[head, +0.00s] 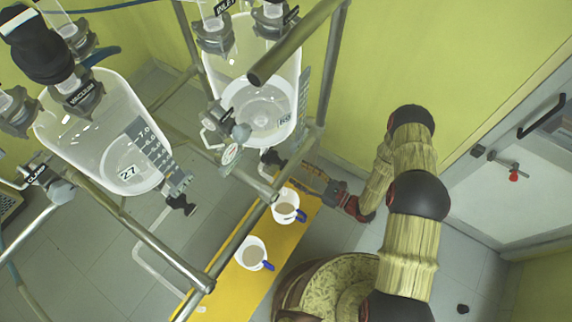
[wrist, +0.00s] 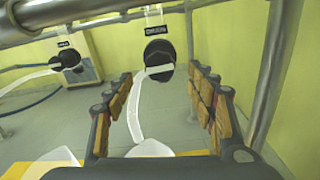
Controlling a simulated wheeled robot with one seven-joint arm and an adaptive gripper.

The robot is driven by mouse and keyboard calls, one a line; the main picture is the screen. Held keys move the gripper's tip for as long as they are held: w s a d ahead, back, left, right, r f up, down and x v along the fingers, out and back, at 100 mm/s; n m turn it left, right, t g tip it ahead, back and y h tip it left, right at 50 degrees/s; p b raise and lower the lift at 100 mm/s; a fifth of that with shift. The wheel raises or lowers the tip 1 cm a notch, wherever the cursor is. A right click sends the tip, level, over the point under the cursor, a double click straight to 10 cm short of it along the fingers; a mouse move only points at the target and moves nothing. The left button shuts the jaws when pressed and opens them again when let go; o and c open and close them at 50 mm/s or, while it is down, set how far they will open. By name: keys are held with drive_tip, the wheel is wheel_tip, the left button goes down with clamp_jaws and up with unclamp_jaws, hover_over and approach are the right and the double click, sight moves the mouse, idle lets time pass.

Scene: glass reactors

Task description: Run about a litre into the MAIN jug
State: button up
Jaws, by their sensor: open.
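Two white jugs with blue handles stand on a yellow mat (head: 240,288): a farther jug (head: 285,206) and a nearer jug (head: 251,253). I cannot read which is MAIN. The right glass reactor (head: 262,100) holds clear liquid, and a black outlet knob (head: 270,157) sits below it. My gripper (head: 290,168) is beside this knob. In the wrist view, my open gripper (wrist: 163,98) has a finger at each side, with the black knob (wrist: 158,55) ahead between them, apart from both. A small label hangs above it. A white jug rim (wrist: 150,148) shows below.
A left glass reactor (head: 110,130) marked 27 has its own black knob (head: 181,203). Metal frame bars (head: 150,235) run in front of the reactors, and an upright post (wrist: 270,75) stands right of my gripper.

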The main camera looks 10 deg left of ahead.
drive_tip(key=shift+b+x, duration=0.9)
drive_tip(key=shift+x, duration=2.95)
drive_tip(key=c, duration=0.3)
drive_tip(key=c, duration=0.8)
drive_tip(key=shift+c, duration=0.4)
drive_tip(key=shift+n, duration=0.4)
drive_tip(key=n, duration=1)
drive_tip(key=shift+s+f+n, duration=0.1)
drive_tip(key=shift+n, duration=0.3)
drive_tip(key=n, duration=0.5)
drive_tip(key=shift+f+n, duration=0.1)
drive_tip(key=shift+n, duration=2.7)
